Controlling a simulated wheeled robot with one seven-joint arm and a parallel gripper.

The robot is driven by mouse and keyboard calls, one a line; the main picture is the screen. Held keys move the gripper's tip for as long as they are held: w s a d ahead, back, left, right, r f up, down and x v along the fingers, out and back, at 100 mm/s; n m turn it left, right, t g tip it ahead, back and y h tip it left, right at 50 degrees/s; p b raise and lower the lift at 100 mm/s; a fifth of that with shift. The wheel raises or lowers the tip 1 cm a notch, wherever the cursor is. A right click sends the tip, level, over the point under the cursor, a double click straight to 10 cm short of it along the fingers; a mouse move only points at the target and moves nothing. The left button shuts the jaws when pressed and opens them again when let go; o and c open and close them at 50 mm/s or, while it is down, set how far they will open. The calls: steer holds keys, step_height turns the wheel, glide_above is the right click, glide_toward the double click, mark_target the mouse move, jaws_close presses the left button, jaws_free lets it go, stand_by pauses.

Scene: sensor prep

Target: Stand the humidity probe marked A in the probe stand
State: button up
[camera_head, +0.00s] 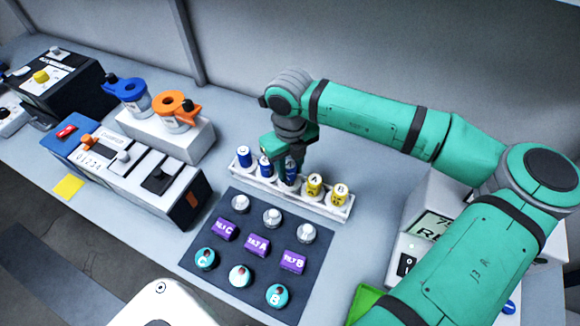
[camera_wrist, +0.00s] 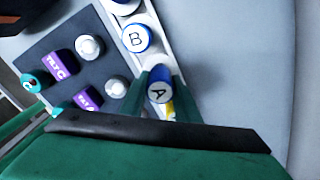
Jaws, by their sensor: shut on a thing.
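A blue-and-white cylinder marked A (camera_wrist: 158,92), which I take as the humidity probe, is upright between the fingers of my gripper (camera_wrist: 159,90). In the head view my gripper (camera_head: 288,170) is shut on this blue probe (camera_head: 291,164) at the long white rack (camera_head: 322,208), which I take as the probe stand. The fingers hide its lower part, so I cannot tell whether it is seated or lifted. Blue cylinders (camera_head: 244,156) stand to its left in the rack; one shows a B in the wrist view (camera_wrist: 135,38). Yellow cylinders marked A (camera_head: 314,184) and B (camera_head: 339,192) stand to its right.
A dark mat (camera_head: 212,268) in front of the rack holds purple TILT blocks (camera_head: 258,245), white-topped pieces (camera_head: 272,217) and teal round pieces (camera_head: 205,259). At the left are a white block (camera_head: 190,148) with blue and orange ringed jars and a switch box (camera_head: 150,180).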

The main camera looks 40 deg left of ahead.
steer(key=shift+f, duration=0.35)
stand_by(0.7)
steer(key=shift+s+f, duration=0.1)
steer(key=shift+f, duration=0.15)
steer(key=shift+f, duration=0.55)
stand_by(1.2)
steer(key=o, duration=1.4)
steer(key=shift+r, duration=0.15)
steer(key=shift+r, duration=3.9)
